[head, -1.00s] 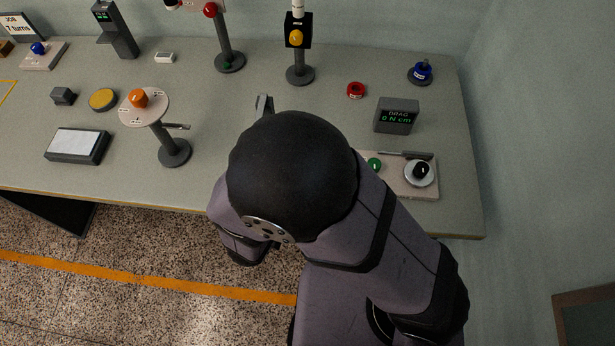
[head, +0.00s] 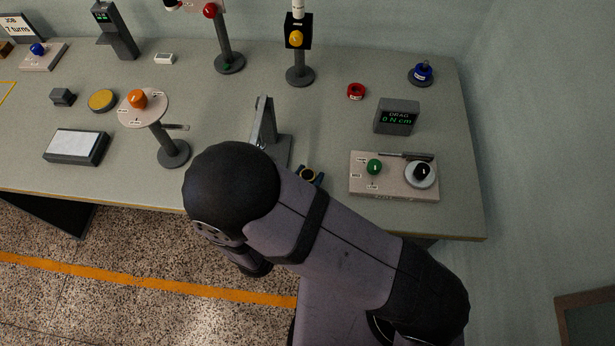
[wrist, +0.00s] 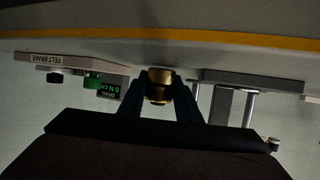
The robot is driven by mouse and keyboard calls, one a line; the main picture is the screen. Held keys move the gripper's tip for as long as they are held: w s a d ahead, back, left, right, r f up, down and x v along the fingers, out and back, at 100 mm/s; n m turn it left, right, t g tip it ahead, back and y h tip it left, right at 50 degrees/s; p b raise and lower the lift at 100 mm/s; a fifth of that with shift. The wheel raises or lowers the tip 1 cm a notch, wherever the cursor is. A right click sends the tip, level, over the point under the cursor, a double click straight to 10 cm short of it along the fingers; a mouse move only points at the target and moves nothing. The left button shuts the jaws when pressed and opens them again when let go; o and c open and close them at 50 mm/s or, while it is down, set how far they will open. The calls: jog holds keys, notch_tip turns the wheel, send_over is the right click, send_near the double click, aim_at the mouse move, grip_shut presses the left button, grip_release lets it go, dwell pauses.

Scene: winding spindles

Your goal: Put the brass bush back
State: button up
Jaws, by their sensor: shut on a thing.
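My gripper (head: 309,175) is over the front part of the bench in the head view, between the grey upright stand and the felt brake panel. The arm partly covers it there. In the wrist view my gripper (wrist: 160,92) has its two dark fingers shut on the brass bush (wrist: 158,86), a short gold-coloured piece with a darker band around it.
The grey upright stand (head: 264,125) is left of the gripper. Its steel rods (wrist: 250,108) show in the wrist view. The felt brake panel (head: 393,190), with green and black knobs, is to the right, with the drag display (head: 396,116) behind. A round-topped pedestal (head: 173,152) stands further left.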

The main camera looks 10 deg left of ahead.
jog(key=shift+f, duration=0.2)
jog(key=o, duration=1.2)
jog(key=shift+f, duration=0.1)
jog(key=shift+r, duration=0.25)
jog(key=v, duration=1.2)
jog(key=shift+b, duration=0.3)
